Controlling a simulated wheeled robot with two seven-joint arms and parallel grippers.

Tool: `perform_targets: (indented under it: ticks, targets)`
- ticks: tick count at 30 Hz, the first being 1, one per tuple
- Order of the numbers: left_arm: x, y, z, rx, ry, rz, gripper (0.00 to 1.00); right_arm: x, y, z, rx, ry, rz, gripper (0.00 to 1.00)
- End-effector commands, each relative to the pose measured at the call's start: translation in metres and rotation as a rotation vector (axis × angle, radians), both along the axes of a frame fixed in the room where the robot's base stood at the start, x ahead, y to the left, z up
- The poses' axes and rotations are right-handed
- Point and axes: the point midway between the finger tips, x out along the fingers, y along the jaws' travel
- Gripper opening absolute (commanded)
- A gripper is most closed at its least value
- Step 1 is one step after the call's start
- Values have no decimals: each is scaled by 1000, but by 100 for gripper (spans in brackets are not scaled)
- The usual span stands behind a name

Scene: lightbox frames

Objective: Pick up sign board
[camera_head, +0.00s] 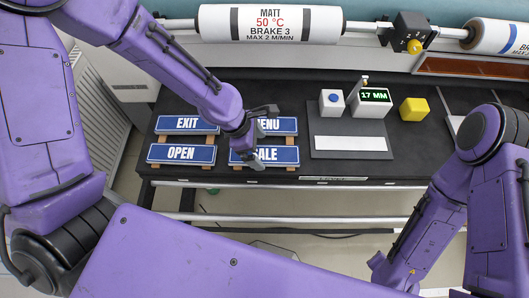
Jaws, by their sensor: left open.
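Several blue sign boards with white letters lie on the black table in two rows. The EXIT board (185,124) is back left and the OPEN board (181,154) is front left. The MENU board (285,126) is back right and the SALE board (285,156) is front right.
A grey panel with a white strip (350,143) lies right of the boards. Behind it stand a box with a blue button (332,101) and a display reading 17 MM (374,96). A yellow block (414,109) is further right. A white roller (270,24) spans the back.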

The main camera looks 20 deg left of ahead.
Motion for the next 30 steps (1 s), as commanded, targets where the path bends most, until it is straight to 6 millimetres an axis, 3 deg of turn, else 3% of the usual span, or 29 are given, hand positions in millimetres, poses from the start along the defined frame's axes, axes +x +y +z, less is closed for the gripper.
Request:
perform_targets:
  ticks: [4,11,17,20,26,30]
  targets:
    - [1,-7,-18,2,1,1,96,0,0,2,0,0,0,43]
    - [2,-7,-21,1,-1,2,96,0,0,1,0,0,0,43]
    - [2,-7,-20,1,-1,3,34,0,0,1,0,0,0,43]
    - [2,-7,-20,1,-1,3,27,0,0,1,0,0,0,43]
    - [2,-7,-19,1,-1,3,27,0,0,3,0,0,0,43]
    - [2,-7,-10,1,0,5,27,0,0,15,0,0,0,43]
